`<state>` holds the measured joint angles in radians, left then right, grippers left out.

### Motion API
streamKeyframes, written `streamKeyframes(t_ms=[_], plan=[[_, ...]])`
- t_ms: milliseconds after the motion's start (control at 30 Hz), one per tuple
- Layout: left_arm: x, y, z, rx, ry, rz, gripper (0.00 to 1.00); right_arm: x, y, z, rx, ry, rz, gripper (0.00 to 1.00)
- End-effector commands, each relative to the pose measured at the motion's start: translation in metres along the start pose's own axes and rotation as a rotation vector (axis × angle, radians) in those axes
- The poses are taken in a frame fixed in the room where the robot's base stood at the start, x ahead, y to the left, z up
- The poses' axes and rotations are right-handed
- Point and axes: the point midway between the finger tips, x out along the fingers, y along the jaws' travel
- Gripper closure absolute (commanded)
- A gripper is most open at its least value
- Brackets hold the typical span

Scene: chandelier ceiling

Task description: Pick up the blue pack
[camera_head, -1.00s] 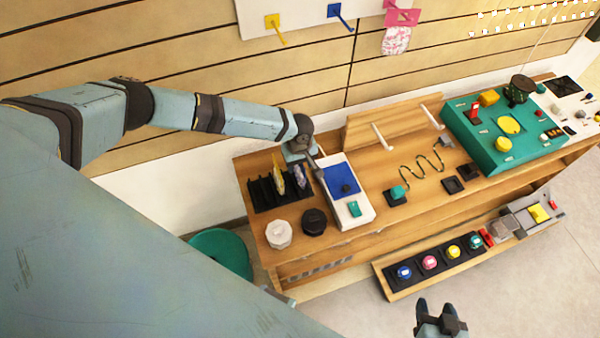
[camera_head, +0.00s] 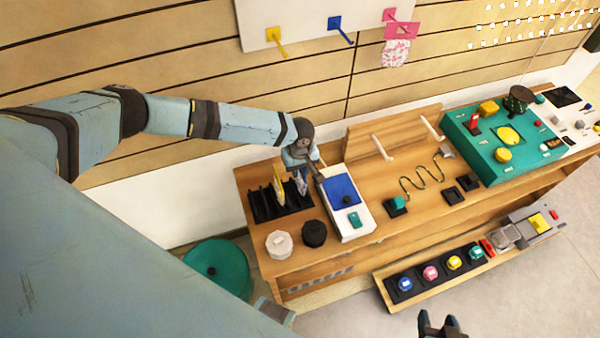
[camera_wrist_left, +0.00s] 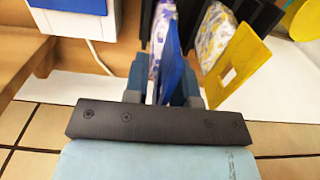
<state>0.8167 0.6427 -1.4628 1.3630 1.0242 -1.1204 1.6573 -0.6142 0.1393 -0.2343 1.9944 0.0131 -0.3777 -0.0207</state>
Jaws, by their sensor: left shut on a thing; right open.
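The blue pack (camera_wrist_left: 170,66), a thin blue card with a white and purple patterned bag, is between the fingers of my left gripper (camera_wrist_left: 162,88) in the left wrist view. The gripper is shut on it. In the head view my left gripper (camera_head: 300,166) is over the black slotted rack (camera_head: 264,212), and the pack (camera_head: 301,184) shows small below it. I cannot tell whether its lower end is clear of the slots. My right gripper (camera_head: 440,326) is open and empty at the bottom edge, away from the workbench.
A yellow pack (camera_wrist_left: 232,68) stands close beside the blue one; it also shows in the head view (camera_head: 279,186). A white box with a blue panel (camera_head: 342,190) is just right of the rack. White (camera_head: 279,244) and black (camera_head: 314,233) knobs are in front.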

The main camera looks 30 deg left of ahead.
Motion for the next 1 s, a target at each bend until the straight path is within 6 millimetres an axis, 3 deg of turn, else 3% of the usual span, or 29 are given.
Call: streamKeyframes(t_ms=[400, 600, 800, 1000], plan=[[-0.106, 0.0, 0.0, 0.0, 0.001, 0.002, 1.0, -0.003, 0.0, -0.004, 0.0, -0.002, -0.001, 0.47], [-0.145, 0.0, 0.0, 0.0, 0.001, 0.001, 1.0, -0.003, -0.001, -0.004, 0.0, -0.002, -0.001, 0.47], [-0.166, 0.0, 0.0, 0.0, 0.001, 0.001, 1.0, -0.003, -0.001, -0.004, 0.0, -0.001, -0.001, 0.47], [-0.172, 0.0, 0.0, -0.001, 0.0, 0.0, 1.0, -0.003, -0.001, -0.004, 0.0, -0.001, -0.001, 0.47]])
